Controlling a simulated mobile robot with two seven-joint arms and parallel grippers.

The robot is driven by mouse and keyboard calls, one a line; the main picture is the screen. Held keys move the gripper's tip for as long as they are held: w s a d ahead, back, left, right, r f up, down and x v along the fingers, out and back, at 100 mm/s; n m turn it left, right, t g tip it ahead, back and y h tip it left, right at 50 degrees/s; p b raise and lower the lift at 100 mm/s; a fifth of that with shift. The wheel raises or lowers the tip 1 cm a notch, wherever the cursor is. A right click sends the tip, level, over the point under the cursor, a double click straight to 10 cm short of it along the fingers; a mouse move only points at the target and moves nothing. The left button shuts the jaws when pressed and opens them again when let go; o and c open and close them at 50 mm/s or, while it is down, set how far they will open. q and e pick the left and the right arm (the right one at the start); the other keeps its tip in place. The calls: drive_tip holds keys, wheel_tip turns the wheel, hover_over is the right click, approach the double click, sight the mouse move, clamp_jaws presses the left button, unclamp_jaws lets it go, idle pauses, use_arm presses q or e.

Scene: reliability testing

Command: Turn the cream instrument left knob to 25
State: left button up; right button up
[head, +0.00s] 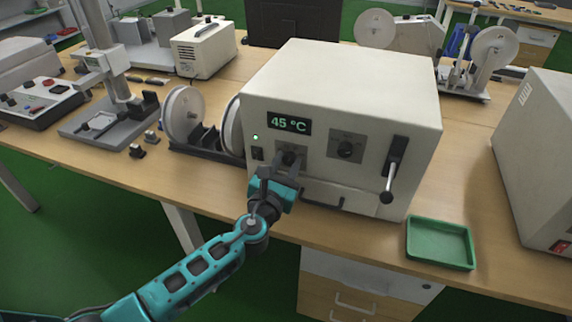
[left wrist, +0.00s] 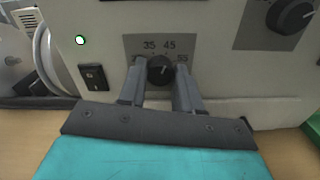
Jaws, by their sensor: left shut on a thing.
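The cream instrument (head: 340,85) stands on the wooden bench, its front facing me. Its green display (head: 290,123) reads 45 °C. The black left knob (left wrist: 160,69) sits on a grey dial plate, with marks 35, 45 and 55 visible in the left wrist view; the lower marks are hidden by a finger. My left gripper (head: 287,168) is at this knob, and in the left wrist view its two fingers (left wrist: 160,85) are shut on the knob from both sides. The right knob (head: 346,149) is untouched. My right gripper is not in view.
A black lever (head: 394,170) is on the instrument's right front. A green tray (head: 440,243) lies at the bench's front edge to the right. A reel device (head: 185,115) stands close on the left. A rocker switch (left wrist: 94,77) is left of the knob.

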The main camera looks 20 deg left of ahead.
use_arm(q)
drive_tip(key=shift+c, duration=0.9)
drive_tip(key=n+b, duration=0.1)
drive_tip(key=n, duration=0.2)
drive_tip(key=shift+f, duration=0.15)
drive_tip(key=n+b, duration=0.2)
drive_tip(key=n, duration=0.4)
drive_tip(key=n+b, duration=0.1)
drive_tip(key=n, duration=0.3)
drive_tip(key=shift+n, duration=0.4)
drive_tip(key=shift+n+b, duration=0.5)
drive_tip(key=shift+n, duration=1.5)
